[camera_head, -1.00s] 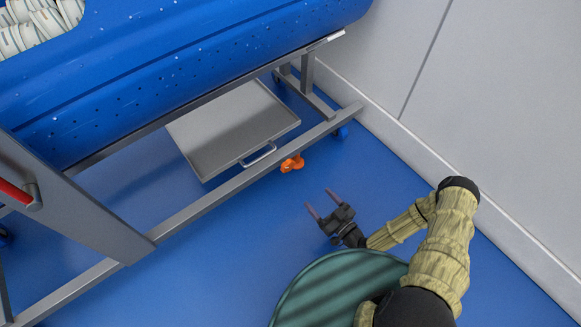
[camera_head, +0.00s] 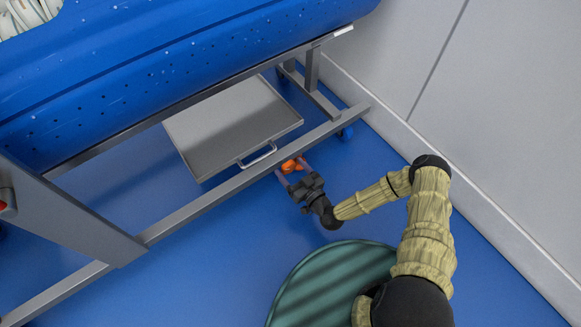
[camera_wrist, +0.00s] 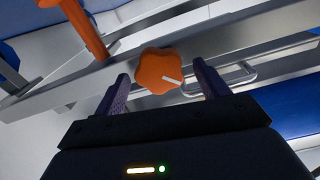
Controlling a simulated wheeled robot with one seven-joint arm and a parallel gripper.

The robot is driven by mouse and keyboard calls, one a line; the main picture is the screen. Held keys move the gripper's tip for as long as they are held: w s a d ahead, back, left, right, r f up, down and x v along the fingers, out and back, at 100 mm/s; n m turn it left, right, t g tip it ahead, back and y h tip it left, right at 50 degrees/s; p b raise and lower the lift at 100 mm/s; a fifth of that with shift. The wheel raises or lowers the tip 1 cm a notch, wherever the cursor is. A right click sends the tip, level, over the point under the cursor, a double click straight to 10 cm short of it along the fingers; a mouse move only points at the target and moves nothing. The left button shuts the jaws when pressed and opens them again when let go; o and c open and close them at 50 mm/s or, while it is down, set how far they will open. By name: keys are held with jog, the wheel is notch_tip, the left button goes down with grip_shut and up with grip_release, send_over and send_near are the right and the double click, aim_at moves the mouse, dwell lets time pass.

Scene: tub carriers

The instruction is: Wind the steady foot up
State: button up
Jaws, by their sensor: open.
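The steady foot's orange lobed knob (camera_wrist: 158,70) sits at the frame's lower rail, with a white mark on its face pointing right and slightly down in the wrist view. In the head view the knob (camera_head: 289,166) is partly hidden by my gripper (camera_head: 291,170). In the wrist view my gripper (camera_wrist: 160,88) is open, one finger on each side of the knob, with gaps on both sides. An orange post (camera_wrist: 84,28) stands up left of the knob in the wrist view. The foot's lower end is not clear in either view.
The blue tub (camera_head: 190,70) hangs above in its grey frame (camera_head: 215,197). A grey tray (camera_head: 232,128) with a handle lies behind the lower rail.

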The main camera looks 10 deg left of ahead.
jog(key=shift+w+a, duration=0.1)
jog(key=shift+w, duration=0.05)
jog(key=c, duration=1)
jog(key=shift+m, duration=0.4)
